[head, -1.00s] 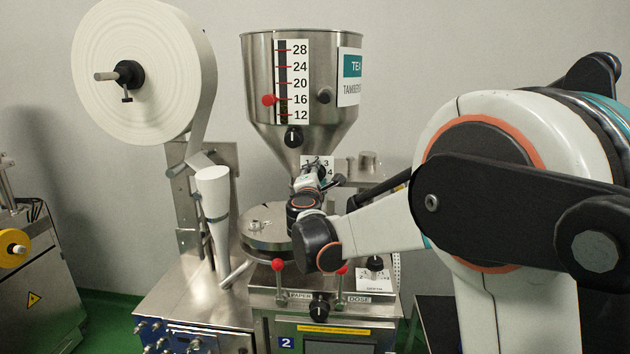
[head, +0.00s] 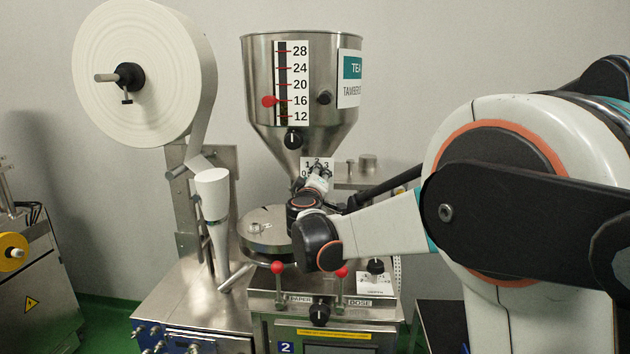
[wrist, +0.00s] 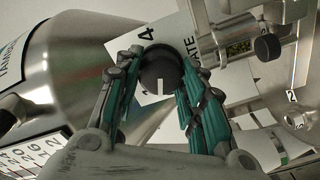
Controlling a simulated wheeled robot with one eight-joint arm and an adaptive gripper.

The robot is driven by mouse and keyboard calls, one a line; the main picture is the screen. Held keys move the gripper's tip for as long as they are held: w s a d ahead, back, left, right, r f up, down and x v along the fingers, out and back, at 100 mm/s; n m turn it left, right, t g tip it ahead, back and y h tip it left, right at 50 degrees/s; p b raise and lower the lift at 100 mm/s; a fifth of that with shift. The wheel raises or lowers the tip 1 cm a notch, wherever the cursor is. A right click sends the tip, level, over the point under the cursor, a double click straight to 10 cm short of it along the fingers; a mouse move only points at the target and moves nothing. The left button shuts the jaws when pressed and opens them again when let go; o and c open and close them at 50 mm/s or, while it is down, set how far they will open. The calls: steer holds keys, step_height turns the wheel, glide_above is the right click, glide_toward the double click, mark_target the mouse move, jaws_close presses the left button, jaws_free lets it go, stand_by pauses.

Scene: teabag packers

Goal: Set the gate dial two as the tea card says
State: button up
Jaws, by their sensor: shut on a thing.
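The gate dial is a black round knob (wrist: 160,72) with a white pointer line, on a white plate (wrist: 180,40) lettered "...TE", with a "4" visible in the wrist view. My gripper (wrist: 160,80) has its fingers closed around the knob from both sides. In that view the pointer line faces down the picture; the number it meets is hidden or too small to tell. In the head view the numbered plate (head: 309,165) is under the hopper, and my gripper (head: 320,174) partly covers it. The tea card (head: 350,78) on the hopper reads "TEA" and "TAMBER...", cut off at its edge.
A paper roll (head: 150,75) is at left. Red-balled levers (head: 277,267) and a lower black knob (head: 320,314) stand in front.

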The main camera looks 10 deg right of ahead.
steer(key=m, duration=0.4)
steer(key=shift+f+m, duration=0.1)
steer(key=shift+m, duration=0.3)
stand_by(0.4)
steer(key=o, duration=1)
steer(key=shift+o, duration=0.2)
steer(key=v, duration=1.2)
steer(key=shift+s, duration=0.1)
